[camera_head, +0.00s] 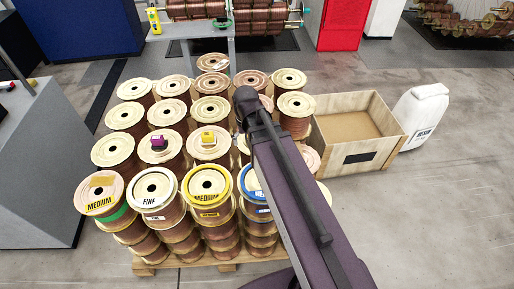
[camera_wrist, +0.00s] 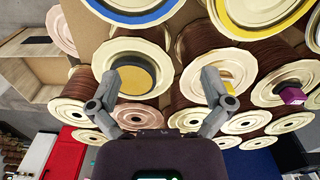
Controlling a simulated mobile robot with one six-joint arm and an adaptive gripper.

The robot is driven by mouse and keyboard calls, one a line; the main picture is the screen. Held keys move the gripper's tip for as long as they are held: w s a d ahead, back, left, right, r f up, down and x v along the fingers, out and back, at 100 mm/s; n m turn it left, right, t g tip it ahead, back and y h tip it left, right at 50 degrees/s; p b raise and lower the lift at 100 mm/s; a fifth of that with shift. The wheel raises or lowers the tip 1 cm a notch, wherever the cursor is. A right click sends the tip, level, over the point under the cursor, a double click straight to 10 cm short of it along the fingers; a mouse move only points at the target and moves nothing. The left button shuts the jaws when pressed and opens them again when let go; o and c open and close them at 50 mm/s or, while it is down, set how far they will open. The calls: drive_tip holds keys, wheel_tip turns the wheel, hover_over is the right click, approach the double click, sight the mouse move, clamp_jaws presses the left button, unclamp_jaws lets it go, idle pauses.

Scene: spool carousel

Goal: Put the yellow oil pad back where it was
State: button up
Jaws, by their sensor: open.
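The yellow oil pad (camera_head: 207,137) appears as a small yellow block on top of a spool in the second row from the front. In the wrist view, a yellow patch (camera_wrist: 229,82) shows on a spool beside and partly behind my right finger, apparently the same pad. My gripper (camera_wrist: 160,78) is open, with nothing between its fingers. In the head view it is hidden behind my arm. A round tan disc with a dark side (camera_wrist: 137,81) sits on the spool seen near my left finger; I cannot tell what it is.
A purple block (camera_head: 158,142) lies on the spool left of the pad. Spools stand close together on a pallet (camera_head: 228,267). Labelled spools (camera_head: 152,188) fill the front row. An open wooden crate (camera_head: 377,157) and a white sack (camera_head: 420,112) stand right. Floor at right is clear.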

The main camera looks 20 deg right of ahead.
drive_tip(key=s, duration=0.1)
drive_tip(key=s+d, duration=0.1)
drive_tip(key=s, duration=0.1)
drive_tip(key=s+d, duration=0.1)
drive_tip(key=shift+s+d, duration=0.2)
drive_tip(key=shift+s, duration=0.1)
idle(0.9)
